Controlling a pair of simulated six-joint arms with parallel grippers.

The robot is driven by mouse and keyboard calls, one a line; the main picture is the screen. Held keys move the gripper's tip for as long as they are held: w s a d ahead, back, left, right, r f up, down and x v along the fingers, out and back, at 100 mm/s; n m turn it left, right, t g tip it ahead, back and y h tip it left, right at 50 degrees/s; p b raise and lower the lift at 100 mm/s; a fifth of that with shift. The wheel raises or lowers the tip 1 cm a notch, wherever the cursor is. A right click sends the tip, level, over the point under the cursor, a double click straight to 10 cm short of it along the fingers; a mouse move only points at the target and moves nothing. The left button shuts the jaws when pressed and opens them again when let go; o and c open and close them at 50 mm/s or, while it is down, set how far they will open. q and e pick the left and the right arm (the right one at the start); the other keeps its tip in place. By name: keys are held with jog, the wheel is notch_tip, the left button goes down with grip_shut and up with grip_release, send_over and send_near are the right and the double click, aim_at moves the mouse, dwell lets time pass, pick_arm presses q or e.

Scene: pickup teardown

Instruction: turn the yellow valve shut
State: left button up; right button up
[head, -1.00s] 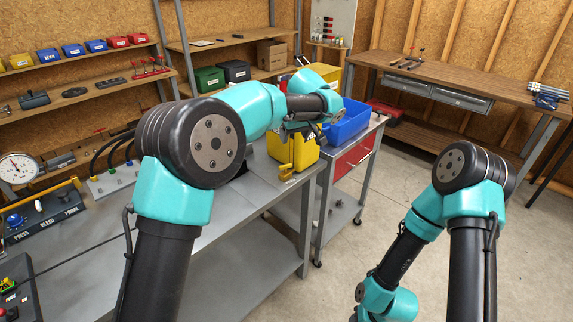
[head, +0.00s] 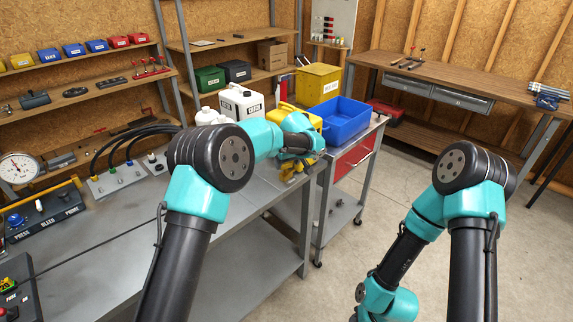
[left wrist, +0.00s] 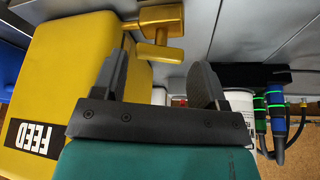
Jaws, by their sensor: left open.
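The yellow valve (left wrist: 160,50), with a barrel-like body and a flat T-shaped handle, sticks out from the yellow FEED container (left wrist: 45,85) in the left wrist view. In the head view the valve (head: 289,172) shows partly below my left gripper (head: 305,150), on the front of the yellow container (head: 308,119). My left gripper (left wrist: 163,57) is open, its two dark fingers pointing towards the valve. The handle appears between the fingertips, nearer the left finger; I cannot tell whether they touch. My right gripper is out of view.
A white jug (head: 241,103) stands left of the yellow container, and a blue bin (head: 340,117) to its right. A taller yellow box (head: 318,84) stands behind. Hoses (head: 125,150) rise from the grey bench (head: 250,205). Floor is free at right.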

pick_arm(q)
jog(key=shift+x, duration=0.85)
jog(key=shift+c, duration=0.2)
jog(key=c, duration=0.6)
jog(key=shift+m, duration=0.3)
jog(key=m+h, duration=0.1)
jog(key=m, duration=0.3)
jog(key=m+h, duration=0.1)
jog(key=m, duration=0.1)
jog(key=shift+a+r+h, duration=0.1)
jog(key=shift+a+h, duration=0.15)
jog(key=shift+h, duration=0.05)
jog(key=m+h, duration=0.1)
jog(key=m, duration=0.2)
jog(key=m+h, duration=0.1)
jog(key=m, duration=0.3)
jog(key=shift+w+a+g, duration=0.1)
jog(key=shift+a+g, duration=0.05)
jog(key=shift+g, duration=0.25)
